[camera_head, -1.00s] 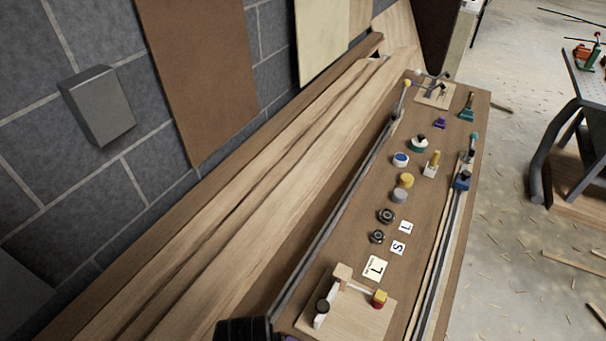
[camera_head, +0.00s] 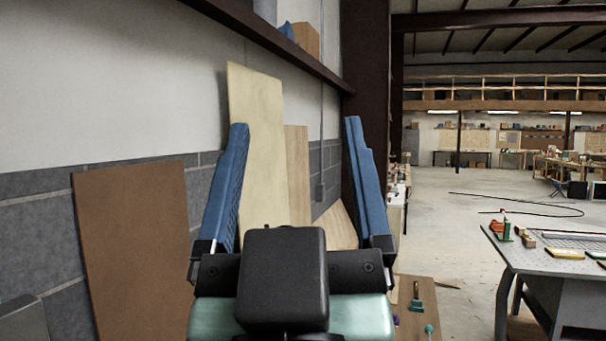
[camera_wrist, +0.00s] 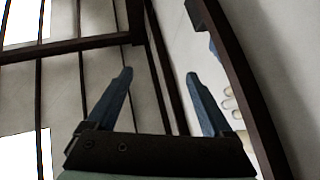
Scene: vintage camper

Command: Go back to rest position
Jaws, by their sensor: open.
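My gripper (camera_head: 295,160) is raised upright in front of the head camera, its two blue fingers wide apart with nothing between them. Behind the gap are leaning boards and the wall. In the wrist view my gripper (camera_wrist: 158,95) is also open and empty, pointing up toward the ceiling beams (camera_wrist: 65,46). My gripper and wrist hide most of the workbench.
A strip of the wooden workbench (camera_head: 415,318) with a few small tools shows at the lower right. A brown board (camera_head: 135,250) and a pale board (camera_head: 256,150) lean on the left wall. A grey table (camera_head: 550,255) stands at right. Open floor (camera_head: 465,225) lies between.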

